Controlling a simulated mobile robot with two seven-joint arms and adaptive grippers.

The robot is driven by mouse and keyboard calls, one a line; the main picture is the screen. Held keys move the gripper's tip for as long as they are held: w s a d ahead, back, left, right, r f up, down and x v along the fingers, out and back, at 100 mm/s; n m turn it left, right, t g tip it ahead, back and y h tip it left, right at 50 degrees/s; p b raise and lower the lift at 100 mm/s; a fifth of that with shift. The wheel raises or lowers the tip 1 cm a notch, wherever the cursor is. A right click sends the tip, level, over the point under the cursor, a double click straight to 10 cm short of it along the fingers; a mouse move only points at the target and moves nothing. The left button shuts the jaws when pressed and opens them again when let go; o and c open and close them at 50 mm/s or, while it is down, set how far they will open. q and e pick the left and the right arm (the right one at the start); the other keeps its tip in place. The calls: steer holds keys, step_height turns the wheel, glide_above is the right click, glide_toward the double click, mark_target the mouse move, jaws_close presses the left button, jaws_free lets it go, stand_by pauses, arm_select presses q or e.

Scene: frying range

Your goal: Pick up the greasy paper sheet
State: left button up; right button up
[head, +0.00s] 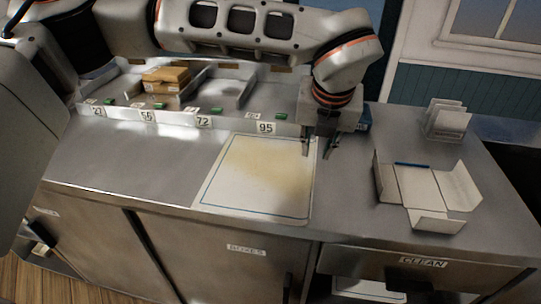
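The greasy paper sheet (255,180) lies flat on the steel counter in the head view. It is pale with a thin dark border line and a yellowish stain across its upper middle. My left gripper (321,148) points down at the sheet's far right corner, with its two fingers apart and nothing seen between them. I cannot tell whether a fingertip touches the sheet or the counter. My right gripper is not in view.
An unfolded white box (419,188) lies to the right, with a holder of upright cards (446,121) behind it. Numbered bins (150,113) line the back, one holding a brown carton (167,79). The counter (130,160) left of the sheet is clear.

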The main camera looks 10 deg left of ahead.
arm_select(q)
steer(key=shift+w+f, duration=0.2)
steer(key=shift+w, duration=0.25)
steer(key=shift+w+f, duration=0.2)
steer(key=shift+f, duration=0.8)
steer(key=shift+w+f, duration=0.1)
steer(key=shift+f, duration=0.3)
steer(key=x, duration=0.1)
steer(key=p+x, duration=0.1)
steer(key=x, duration=0.1)
steer(key=shift+w+d+f, duration=0.2)
steer(key=shift+d+f, duration=0.05)
steer(key=shift+w+f, duration=0.15)
steer(key=shift+f, duration=0.25)
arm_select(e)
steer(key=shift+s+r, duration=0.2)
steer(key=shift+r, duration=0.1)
arm_select(q)
jaws_close()
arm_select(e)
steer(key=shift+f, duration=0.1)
